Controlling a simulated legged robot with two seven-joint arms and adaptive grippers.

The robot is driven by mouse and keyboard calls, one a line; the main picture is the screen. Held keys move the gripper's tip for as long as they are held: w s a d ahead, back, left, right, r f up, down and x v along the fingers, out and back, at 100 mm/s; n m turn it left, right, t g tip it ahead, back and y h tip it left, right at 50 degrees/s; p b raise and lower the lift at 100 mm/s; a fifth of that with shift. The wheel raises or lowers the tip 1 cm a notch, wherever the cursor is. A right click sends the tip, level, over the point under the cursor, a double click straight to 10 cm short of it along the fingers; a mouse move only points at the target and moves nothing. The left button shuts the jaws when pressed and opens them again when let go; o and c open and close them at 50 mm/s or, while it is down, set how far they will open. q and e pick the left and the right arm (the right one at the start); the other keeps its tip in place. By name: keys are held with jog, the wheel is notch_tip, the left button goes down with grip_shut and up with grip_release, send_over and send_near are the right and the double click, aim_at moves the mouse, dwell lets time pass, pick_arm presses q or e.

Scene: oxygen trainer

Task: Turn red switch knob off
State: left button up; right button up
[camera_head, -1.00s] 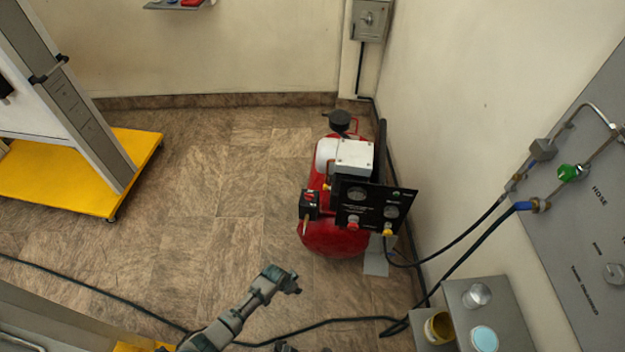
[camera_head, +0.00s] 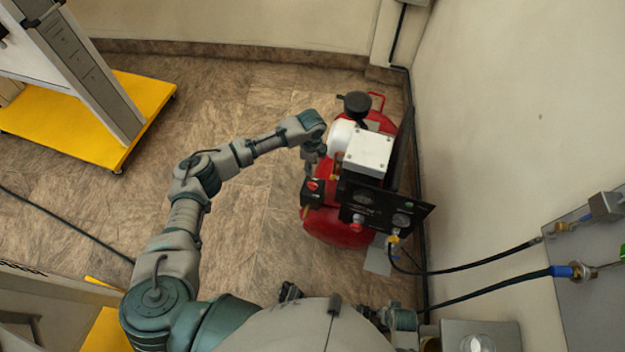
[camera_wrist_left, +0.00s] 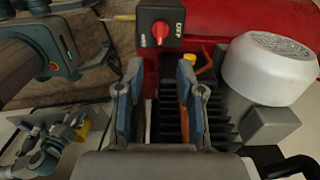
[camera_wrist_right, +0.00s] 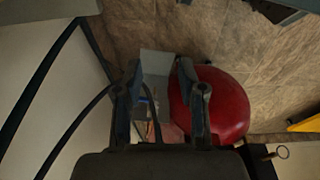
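The red switch knob (camera_wrist_left: 160,31) sits on a black switch box (camera_wrist_left: 148,10) mounted on the red compressor tank. In the head view the knob (camera_head: 313,186) shows on the left side of the compressor. My left gripper (camera_wrist_left: 159,62) is open and empty, its two fingers apart just short of the box, with the knob in line between them. In the head view the left gripper (camera_head: 312,160) hangs above the box. My right gripper (camera_wrist_right: 157,68) is open and empty, facing the floor and the red tank (camera_wrist_right: 215,105). In the head view it is mostly hidden by my body.
A black gauge panel (camera_head: 376,209) and a white box (camera_head: 368,152) stand on the compressor, close right of my left gripper. Hoses (camera_head: 480,262) run to the wall panel at right. A yellow-based cart (camera_head: 140,122) is at left. The floor between is clear.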

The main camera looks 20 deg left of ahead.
aim_at(312, 183)
pick_arm(q)
jog(key=f, duration=0.3)
jog(key=f+b, duration=0.1)
jog(key=f, duration=0.3)
jog(key=f+b, duration=0.1)
jog(key=f, duration=0.3)
jog(key=shift+d, duration=0.35)
jog(key=shift+a+f, duration=0.25)
jog(key=shift+f, duration=0.45)
jog(key=shift+d, duration=0.2)
grip_shut()
pick_arm(e)
notch_tip(312, 183, up, 7)
jog(key=shift+w+d+r, duration=0.15)
jog(key=shift+w+d, duration=0.1)
jog(key=shift+d, duration=0.1)
